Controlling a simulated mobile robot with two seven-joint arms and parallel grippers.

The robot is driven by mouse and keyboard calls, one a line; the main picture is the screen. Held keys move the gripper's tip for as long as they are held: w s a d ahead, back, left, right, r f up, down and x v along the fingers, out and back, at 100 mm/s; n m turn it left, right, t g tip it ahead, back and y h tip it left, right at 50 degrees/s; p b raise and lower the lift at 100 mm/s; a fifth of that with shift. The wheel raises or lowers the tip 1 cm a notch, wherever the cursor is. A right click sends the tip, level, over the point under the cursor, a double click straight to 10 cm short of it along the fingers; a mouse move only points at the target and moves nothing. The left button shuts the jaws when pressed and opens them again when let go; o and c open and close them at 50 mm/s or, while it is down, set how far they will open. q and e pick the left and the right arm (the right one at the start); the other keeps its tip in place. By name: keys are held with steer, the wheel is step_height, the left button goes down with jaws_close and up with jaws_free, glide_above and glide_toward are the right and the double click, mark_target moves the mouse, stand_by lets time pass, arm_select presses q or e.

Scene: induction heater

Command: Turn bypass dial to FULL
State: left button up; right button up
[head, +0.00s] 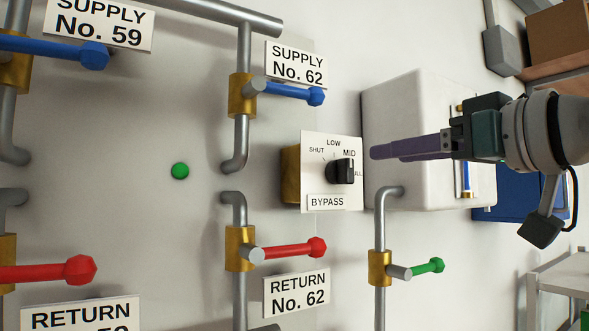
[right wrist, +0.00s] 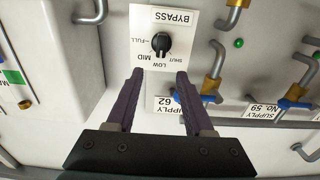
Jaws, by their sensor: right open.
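The bypass dial (head: 341,172) is a black knob on a white plate marked SHUT, LOW, MID and FULL, with a BYPASS label below. In the head view the knob partly covers the FULL mark, and I cannot tell for sure where its pointer is. In the right wrist view the dial (right wrist: 161,43) and its plate appear upside down. My right gripper (head: 374,152) has purple fingers and points at the dial from the right, apart from it. In the right wrist view its open, empty fingers (right wrist: 160,74) frame the space just below the dial. My left gripper is out of view.
A blue-handled supply valve (head: 290,92) is above left of the dial, a red-handled return valve (head: 290,249) below left. A green-handled valve (head: 412,270) stands below right. A white box (head: 410,95) is behind my right gripper.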

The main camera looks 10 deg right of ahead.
mark_target(350, 161)
steer(key=shift+p+x, duration=2.85)
steer(key=shift+x, duration=1.8)
steer(key=shift+f, duration=0.1)
steer(key=shift+c, duration=0.3)
jaws_close()
